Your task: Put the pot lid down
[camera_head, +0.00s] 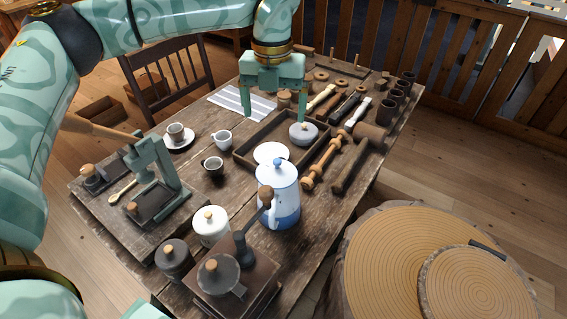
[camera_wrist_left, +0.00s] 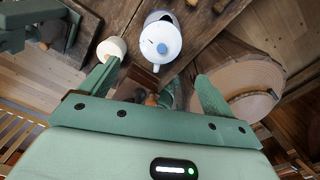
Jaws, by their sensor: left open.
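A white and blue pot (camera_head: 284,205) stands upright on the table. Its white lid with a blue knob (camera_head: 278,163) appears seated on top; the lid's knob also shows in the left wrist view (camera_wrist_left: 161,47). A grey, rounded, lid-like piece with a small knob (camera_head: 303,133) rests in the shallow wooden tray (camera_head: 249,147). My left gripper (camera_head: 273,112) is open above the far part of the tray, behind the pot. Its fingers are spread and nothing shows held between them. My right gripper is not identifiable in either view.
A lidded white jar (camera_head: 210,226), a grinder (camera_head: 232,285) and a green press (camera_head: 158,175) crowd the near side. Turned wooden pieces (camera_head: 322,160) lie right of the tray. A stump (camera_head: 385,265) stands beside the table.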

